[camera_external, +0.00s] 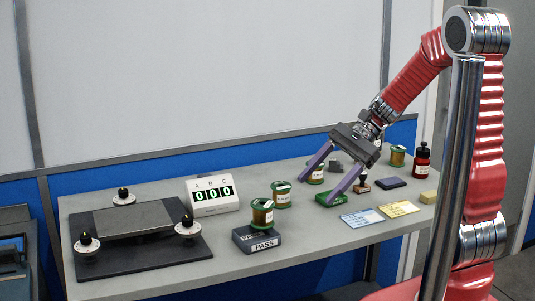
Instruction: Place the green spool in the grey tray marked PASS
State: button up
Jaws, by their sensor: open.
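The grey tray marked PASS (262,245) sits near the front edge of the bench, left of my gripper. A spool with green rims and a brownish winding (262,217) stands upright on or in it. Similar green-rimmed spools stand on the bench: one just behind the tray (281,198), one by my gripper's left finger (316,178), and one at the right (397,157).
A green tray (331,199) lies by the right fingertip. Cards (362,218), a dark pad (390,183), a red bottle (422,160) and a yellow block (429,197) are at right. A counter (212,195) and a black platform with knobs (130,261) are at left.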

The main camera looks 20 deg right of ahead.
jog(key=s+d+r+n+t+h, duration=0.3)
jog(key=s+d+n+h, duration=0.1)
jog(key=d+n+h, duration=0.1)
jog(key=s+d+r+n+t+h, duration=0.3)
jog(key=s+d+r+n+h, duration=0.1)
jog(key=d+n, duration=0.3)
jog(key=shift+s+d+r+n+h, duration=0.15)
jog(key=shift+s+d+n+h, duration=0.35)
jog(key=shift+d, duration=0.6)
